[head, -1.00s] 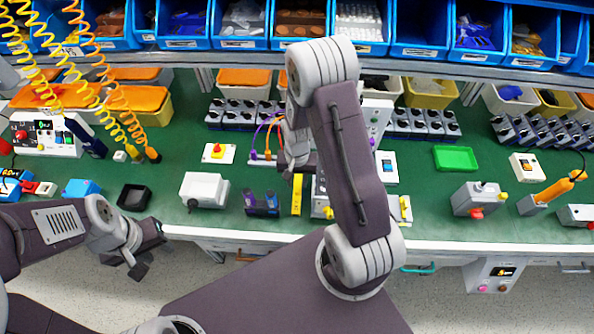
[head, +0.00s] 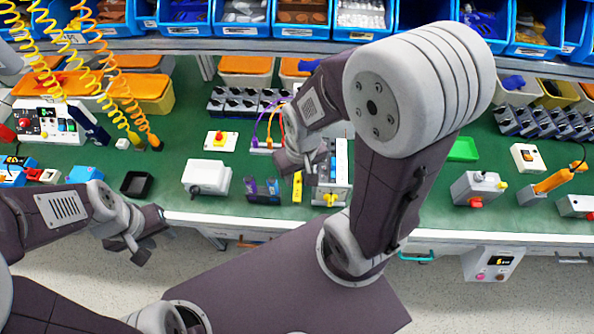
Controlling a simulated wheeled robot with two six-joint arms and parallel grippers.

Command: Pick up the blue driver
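A dark blue driver (head: 90,128) hangs at the left of the bench from a yellow coiled cord, beside the white box with a display. My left gripper (head: 135,248) is in front of the bench's front edge, below and right of the driver. Its fingers look apart and hold nothing. My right gripper (head: 301,170) points down over the middle of the bench, far right of the driver. My own arm partly covers it, so whether its fingers are apart is unclear.
A white box with a display (head: 42,122) stands beside the driver. Two more tools (head: 154,141) hang on coils right of it. Blue bins line the shelf above.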

